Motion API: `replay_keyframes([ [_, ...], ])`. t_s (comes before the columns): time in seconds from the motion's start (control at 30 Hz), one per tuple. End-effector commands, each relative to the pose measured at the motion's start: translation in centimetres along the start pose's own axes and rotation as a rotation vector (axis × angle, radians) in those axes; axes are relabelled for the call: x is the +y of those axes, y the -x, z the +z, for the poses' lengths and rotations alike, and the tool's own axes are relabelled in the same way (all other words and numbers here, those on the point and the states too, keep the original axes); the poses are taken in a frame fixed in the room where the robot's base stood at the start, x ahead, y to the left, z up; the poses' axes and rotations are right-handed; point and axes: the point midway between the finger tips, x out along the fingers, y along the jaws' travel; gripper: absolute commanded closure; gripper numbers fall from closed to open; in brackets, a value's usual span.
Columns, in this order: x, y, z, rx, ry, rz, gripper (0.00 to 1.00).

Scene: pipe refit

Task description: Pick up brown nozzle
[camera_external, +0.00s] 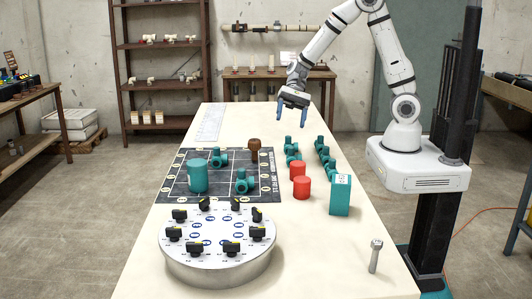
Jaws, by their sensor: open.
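The brown nozzle (254,145) stands upright near the back right of the dark gridded mat (175,186). It is a small, dark brown piece with a wider top. My gripper (292,121) hangs above the table, to the right of the nozzle and higher in the picture. Its two blue fingers point down and are spread open, with nothing between them. The gap between the fingers and the table cannot be told exactly.
Teal fittings (220,157) and a teal cylinder (197,175) stand on the mat. More teal fittings (326,156), red cylinders (301,187) and a teal box (340,195) stand to the right. A round dial plate (218,262) is in front. The table's far end is mostly clear.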

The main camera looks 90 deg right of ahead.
Motion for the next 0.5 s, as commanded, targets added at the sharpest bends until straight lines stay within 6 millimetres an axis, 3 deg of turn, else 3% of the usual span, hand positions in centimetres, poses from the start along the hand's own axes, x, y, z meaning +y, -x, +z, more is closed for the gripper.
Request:
replay_keyframes([
  [0.1, -2.0, -1.2, -4.9, -0.078, -0.231, -0.126, 0.31],
  [0.3, -4.4, -1.9, -11.7, -0.178, -0.522, -0.310, 0.31],
  [0.5, -5.1, -2.1, -15.1, -0.222, -0.653, -0.401, 0.31],
])
